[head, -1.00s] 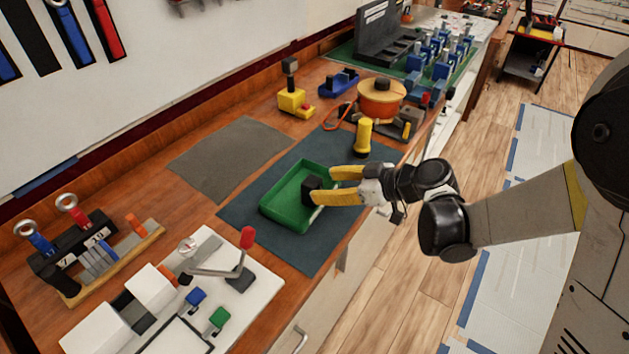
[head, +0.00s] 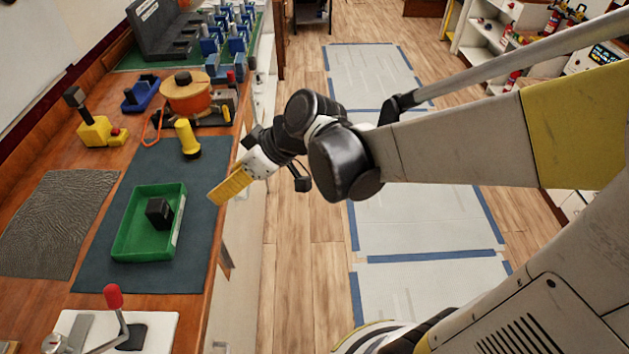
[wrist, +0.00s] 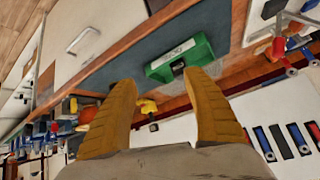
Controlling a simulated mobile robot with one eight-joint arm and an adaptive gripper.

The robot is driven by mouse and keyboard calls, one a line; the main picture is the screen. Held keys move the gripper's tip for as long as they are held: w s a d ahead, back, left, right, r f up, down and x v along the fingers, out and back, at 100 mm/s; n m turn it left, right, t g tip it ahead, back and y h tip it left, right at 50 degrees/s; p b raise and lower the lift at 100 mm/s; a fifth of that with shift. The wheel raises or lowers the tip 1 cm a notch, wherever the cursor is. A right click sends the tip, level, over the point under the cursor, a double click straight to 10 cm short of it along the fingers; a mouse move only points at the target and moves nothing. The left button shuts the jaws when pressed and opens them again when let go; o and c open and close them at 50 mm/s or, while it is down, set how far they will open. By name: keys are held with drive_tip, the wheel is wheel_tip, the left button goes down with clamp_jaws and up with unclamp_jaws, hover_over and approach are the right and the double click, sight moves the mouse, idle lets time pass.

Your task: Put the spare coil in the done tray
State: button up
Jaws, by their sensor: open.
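A small black block (head: 159,211), which looks like the spare coil, sits inside the green tray (head: 122,248), towards its right side. The tray lies on the dark blue-grey mat on the bench. My gripper (head: 228,186) is to the right of the tray, over the bench's front edge and apart from the block. In the wrist view my gripper's yellow fingers (wrist: 160,78) are spread with nothing between them. The tray also shows there (wrist: 205,48), with a white label on its wall too blurred to read. The block (wrist: 178,66) shows only in part.
A yellow flashlight-like object (head: 187,139) stands behind the tray. An orange spool (head: 186,93) and a yellow block with a black-topped stem (head: 95,128) stand farther back. A red-knobbed lever (head: 114,298) is near the front. A grey mat (head: 55,220) lies clear at the left.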

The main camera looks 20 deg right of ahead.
drive_tip(key=s+d+r+m+t+h, duration=0.2)
drive_tip(key=s+d+m+h, duration=0.5)
drive_tip(key=s+d, duration=0.4)
drive_tip(key=d+r+m, duration=0.1)
drive_tip(key=d, duration=0.2)
drive_tip(key=shift+s+d+m, duration=0.2)
drive_tip(key=shift+d+m, duration=0.1)
drive_tip(key=shift+d, duration=0.1)
